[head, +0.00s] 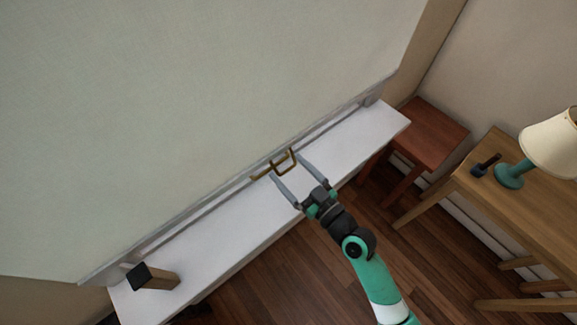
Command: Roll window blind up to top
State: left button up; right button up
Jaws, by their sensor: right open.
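The window blind (210,110) is a pale grey-green sheet that hangs low, its bottom bar (180,216) just above the white sill (235,223). A brass-coloured handle (274,167) sits at the middle of the bottom bar. My right gripper (298,165) is open, with its two fingers reaching toward the handle, one on either side of the handle's right part. I cannot tell whether the fingers touch it. My left gripper is not in view.
A small block with a dark end (160,279) lies on the sill's left end. A reddish-brown stool (430,133) stands right of the sill. A wooden table (500,185) at the right bears a teal lamp (510,174) and a small dark object (486,165). Wooden floor lies below.

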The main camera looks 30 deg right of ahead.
jog(key=shift+w+a, duration=0.15)
jog(key=shift+w, duration=0.3)
grip_shut()
